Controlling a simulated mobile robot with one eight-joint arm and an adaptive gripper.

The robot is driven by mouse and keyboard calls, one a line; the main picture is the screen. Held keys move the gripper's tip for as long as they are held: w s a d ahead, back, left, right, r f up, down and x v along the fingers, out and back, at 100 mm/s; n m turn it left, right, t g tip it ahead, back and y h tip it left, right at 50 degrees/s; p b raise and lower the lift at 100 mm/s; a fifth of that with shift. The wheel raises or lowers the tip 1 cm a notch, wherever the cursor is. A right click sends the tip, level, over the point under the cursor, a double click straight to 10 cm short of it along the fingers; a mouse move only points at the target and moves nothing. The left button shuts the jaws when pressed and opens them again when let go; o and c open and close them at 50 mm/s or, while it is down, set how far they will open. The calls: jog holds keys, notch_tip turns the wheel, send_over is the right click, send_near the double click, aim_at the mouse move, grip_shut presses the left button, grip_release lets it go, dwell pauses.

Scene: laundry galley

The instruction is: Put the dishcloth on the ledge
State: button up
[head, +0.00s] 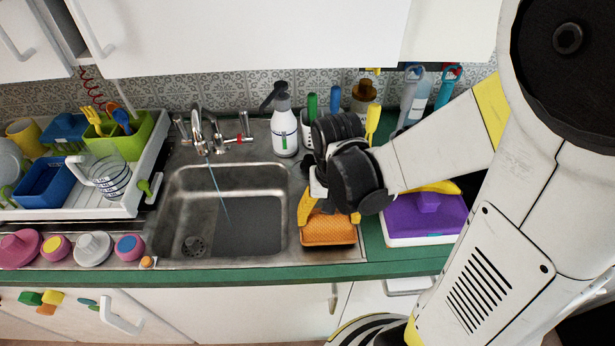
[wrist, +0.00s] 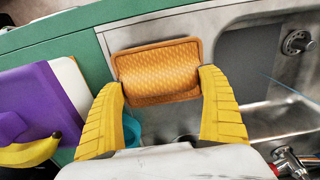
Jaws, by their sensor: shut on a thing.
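The dishcloth (head: 328,232) is an orange, woven-looking rectangle with a darker rim. In the head view it is over the steel strip right of the sink basin, near the counter's front edge. My gripper (head: 330,218) has its yellow fingers on the cloth's two sides. The wrist view shows the cloth (wrist: 160,70) between the fingertips of my gripper (wrist: 164,88). I cannot tell whether its underside touches the steel. The steel sink ledge (head: 270,262) runs along the front of the basin, beside the green counter edge; no other ledge stands out.
The sink basin (head: 245,225) is left of the cloth. A purple object (head: 425,215) on a white board and a banana (wrist: 30,152) are on the other side. A spray bottle (head: 285,130) and faucet (head: 205,130) stand behind. Several pink and white items line the front left.

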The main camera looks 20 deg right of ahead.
aim_at(329, 216)
jog(key=shift+f, duration=0.6)
jog(key=shift+f, duration=0.2)
jog(key=o, duration=1.1)
jog(key=shift+r, duration=0.1)
notch_tip(329, 216, up, 12)
jog(key=p, duration=0.5)
jog(key=shift+r, duration=0.15)
jog(key=shift+s+a+r+n+t, duration=0.2)
jog(key=shift+a+r+n+t, duration=0.35)
jog(key=shift+r+t, duration=0.85)
jog(key=shift+s+a+r+n+t, duration=0.15)
jog(key=shift+a+r+n+t, duration=0.25)
jog(key=shift+r+n+t, duration=0.9)
jog(key=shift+s+a+r+n+t, duration=0.2)
jog(key=shift+a+r+t, duration=0.5)
jog(key=shift+r, duration=1.2)
